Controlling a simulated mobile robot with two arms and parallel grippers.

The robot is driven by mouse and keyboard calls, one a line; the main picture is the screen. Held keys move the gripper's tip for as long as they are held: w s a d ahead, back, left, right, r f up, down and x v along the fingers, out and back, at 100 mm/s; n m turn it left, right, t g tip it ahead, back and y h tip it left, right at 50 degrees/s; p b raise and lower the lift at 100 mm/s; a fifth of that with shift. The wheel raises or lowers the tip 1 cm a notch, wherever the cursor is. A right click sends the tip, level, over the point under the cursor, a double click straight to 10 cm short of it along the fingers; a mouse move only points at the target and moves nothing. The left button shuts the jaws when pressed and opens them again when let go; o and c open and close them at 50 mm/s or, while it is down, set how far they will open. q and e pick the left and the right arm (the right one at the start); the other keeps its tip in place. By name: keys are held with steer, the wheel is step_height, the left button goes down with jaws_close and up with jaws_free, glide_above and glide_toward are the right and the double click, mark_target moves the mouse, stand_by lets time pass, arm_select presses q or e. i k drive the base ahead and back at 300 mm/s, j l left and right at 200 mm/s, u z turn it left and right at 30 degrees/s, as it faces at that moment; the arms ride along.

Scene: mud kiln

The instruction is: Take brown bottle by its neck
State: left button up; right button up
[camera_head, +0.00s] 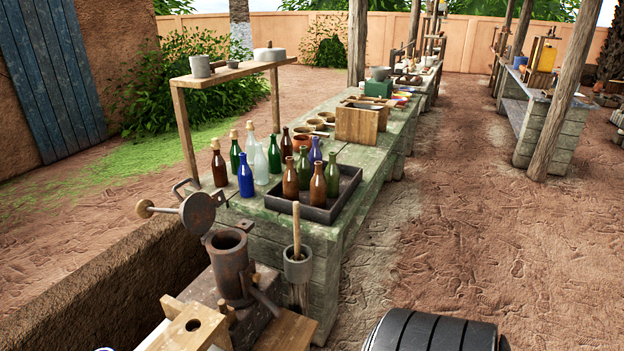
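Several brown bottles stand upright on the green-topped bench (376,160). One brown bottle (219,165) with a pale stopper is at the left end of the group. Another brown bottle (286,148) stands farther back. Two more, a brown bottle (291,180) and a brown bottle (318,184), stand in the dark tray (322,214) at the front. Their necks are visible and nothing holds them.
Blue (245,177), clear (262,166) and green (332,176) bottles crowd close around the brown ones. A wooden shelf (235,75) rises behind them. A rusty metal cylinder (229,262) and a pot with a stick (298,265) stand in front. Open dirt ground (470,230) lies right.

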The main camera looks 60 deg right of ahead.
mark_target(318, 186)
steer(key=z, duration=1.95)
steer(key=i+l+u, duration=0.15)
steer(key=u, duration=0.3)
steer(key=i+l+u, duration=0.1)
steer(key=u, duration=0.35)
